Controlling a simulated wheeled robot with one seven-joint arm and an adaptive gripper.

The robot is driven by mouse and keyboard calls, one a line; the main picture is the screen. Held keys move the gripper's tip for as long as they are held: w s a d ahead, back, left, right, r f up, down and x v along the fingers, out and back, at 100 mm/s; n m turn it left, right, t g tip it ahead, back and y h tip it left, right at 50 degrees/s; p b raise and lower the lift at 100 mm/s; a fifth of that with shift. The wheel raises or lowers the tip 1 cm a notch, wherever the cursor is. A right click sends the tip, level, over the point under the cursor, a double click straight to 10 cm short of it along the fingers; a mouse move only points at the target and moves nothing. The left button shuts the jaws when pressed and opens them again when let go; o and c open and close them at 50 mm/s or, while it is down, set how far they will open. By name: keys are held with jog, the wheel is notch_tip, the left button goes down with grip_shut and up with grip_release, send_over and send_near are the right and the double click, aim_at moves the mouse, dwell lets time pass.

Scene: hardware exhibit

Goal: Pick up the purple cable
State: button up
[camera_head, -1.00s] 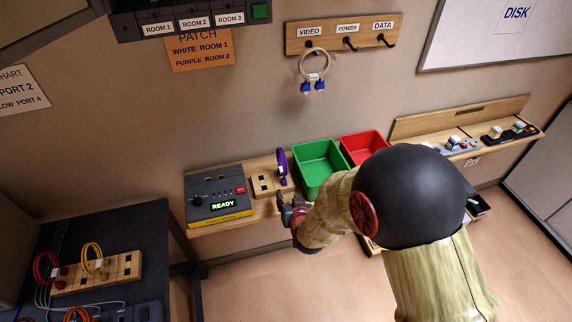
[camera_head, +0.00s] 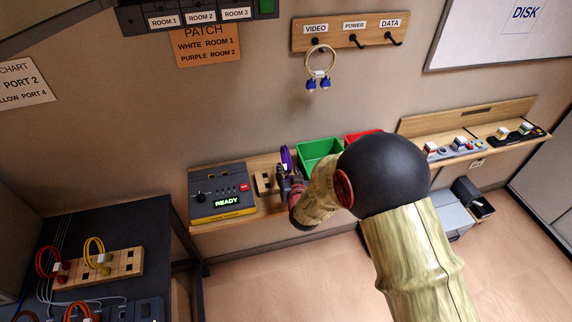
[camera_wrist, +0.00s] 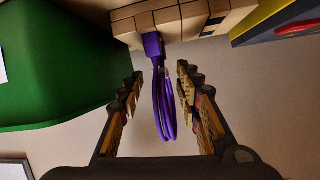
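The purple cable (camera_head: 286,158) stands in a wooden block (camera_head: 264,184) on the wall shelf. In the wrist view the cable (camera_wrist: 164,100) is a bundled loop with a purple plug at the block's edge (camera_wrist: 190,18). My gripper (camera_wrist: 160,78) is open, with one finger on each side of the cable loop. I see gaps between the cable and both fingers. In the head view my gripper (camera_head: 290,185) is right beside the block and covers the lower part of the cable.
A READY tester box (camera_head: 220,192) sits left of the block. Green (camera_head: 318,152) and red (camera_head: 362,136) bins stand to the right; the green bin is close to my gripper. A white cable (camera_head: 320,62) hangs on the VIDEO hook above. Red and yellow cables (camera_head: 94,250) stand at lower left.

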jog(key=shift+c, duration=1.2)
grip_shut()
